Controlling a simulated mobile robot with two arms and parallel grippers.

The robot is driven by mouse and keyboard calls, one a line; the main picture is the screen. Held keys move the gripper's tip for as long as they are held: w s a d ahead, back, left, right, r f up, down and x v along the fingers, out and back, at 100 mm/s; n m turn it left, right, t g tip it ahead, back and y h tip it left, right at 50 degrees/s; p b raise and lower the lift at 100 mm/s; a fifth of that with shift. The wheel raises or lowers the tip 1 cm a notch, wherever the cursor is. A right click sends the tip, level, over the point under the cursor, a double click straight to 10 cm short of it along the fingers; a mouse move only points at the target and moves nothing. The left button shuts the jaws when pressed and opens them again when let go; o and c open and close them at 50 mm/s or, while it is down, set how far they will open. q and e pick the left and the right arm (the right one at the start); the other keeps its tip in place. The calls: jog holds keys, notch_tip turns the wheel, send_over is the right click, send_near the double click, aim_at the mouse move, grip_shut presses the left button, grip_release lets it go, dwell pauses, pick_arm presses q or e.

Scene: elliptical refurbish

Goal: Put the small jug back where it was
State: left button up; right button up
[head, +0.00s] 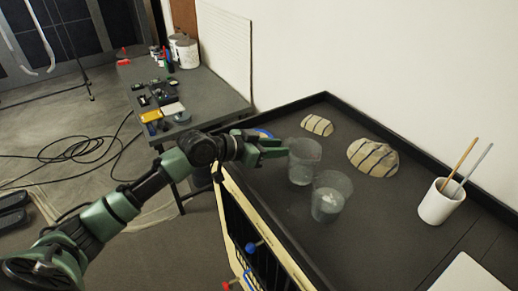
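Two clear, see-through jugs stand close together on the dark tabletop in the head view. The farther jug (304,163) is on the left, and the nearer jug (330,198) is in front of it to the right. I cannot tell from their size which is the small one. My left gripper (274,148) reaches in from the left, with its fingertips at the left side of the farther jug, near its rim. Whether the fingers touch or hold this jug is unclear. My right gripper is not in view.
The dark tabletop (395,228) has a raised rim. Two striped, rounded lumps (373,157) (317,125) lie toward the back. A white cup (440,202) with brushes stands at the right. A cluttered side table (212,97) is at upper left. Cables (75,148) lie on the floor.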

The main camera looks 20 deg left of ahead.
pick_arm(q)
jog(key=b+v, duration=0.2)
jog(key=v, duration=0.6)
jog(key=shift+a+f, duration=0.1)
jog(key=shift+f, duration=0.1)
jog(key=shift+s+a+r, duration=0.15)
jog(key=shift+s+r, duration=0.15)
jog(key=shift+r, duration=0.05)
